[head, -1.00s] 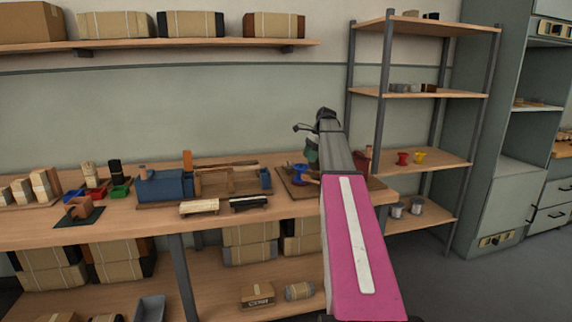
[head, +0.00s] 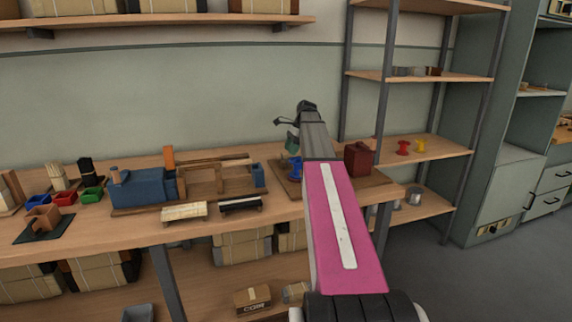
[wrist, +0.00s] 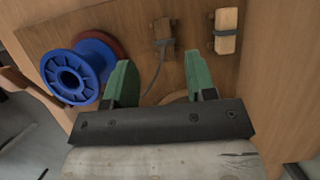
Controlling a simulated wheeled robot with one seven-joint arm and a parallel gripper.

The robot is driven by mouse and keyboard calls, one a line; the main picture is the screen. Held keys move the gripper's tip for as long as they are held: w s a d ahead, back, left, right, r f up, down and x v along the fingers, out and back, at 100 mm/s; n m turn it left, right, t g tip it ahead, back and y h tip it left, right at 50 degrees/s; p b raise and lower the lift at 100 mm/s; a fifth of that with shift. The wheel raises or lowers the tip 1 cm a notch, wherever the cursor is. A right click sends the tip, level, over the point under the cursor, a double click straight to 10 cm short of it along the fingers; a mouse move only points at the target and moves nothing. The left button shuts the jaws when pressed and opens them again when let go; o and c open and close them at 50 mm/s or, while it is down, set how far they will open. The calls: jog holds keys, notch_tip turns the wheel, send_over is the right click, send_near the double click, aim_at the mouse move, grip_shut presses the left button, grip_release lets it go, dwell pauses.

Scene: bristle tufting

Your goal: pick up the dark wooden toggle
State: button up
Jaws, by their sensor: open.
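The dark wooden toggle (wrist: 163,30) shows in the wrist view as a small brown piece on a wooden board, with a dark cord or strap around it. A paler wooden toggle (wrist: 227,30) with a dark band lies to its right. My gripper (wrist: 160,64) is open and empty. Its two green fingers point toward the board, with the dark toggle beyond the gap between them. In the head view, one green finger of my gripper (head: 292,141) shows above the board, and my arm hides the toggles.
A blue spool (wrist: 72,76) lies left of the fingers, with a reddish-brown round thing behind it. A dark red box (head: 358,159) stands on the board's right side. A blue machine (head: 145,188) and small coloured bins fill the bench to the left.

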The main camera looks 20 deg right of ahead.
aim_at(286, 161)
jog(key=shift+w+x, duration=0.1)
jog(key=shift+x, duration=1.3)
jog(key=shift+w+x, duration=0.15)
jog(key=shift+x, duration=1.3)
jog(key=shift+d, duration=0.15)
grip_shut()
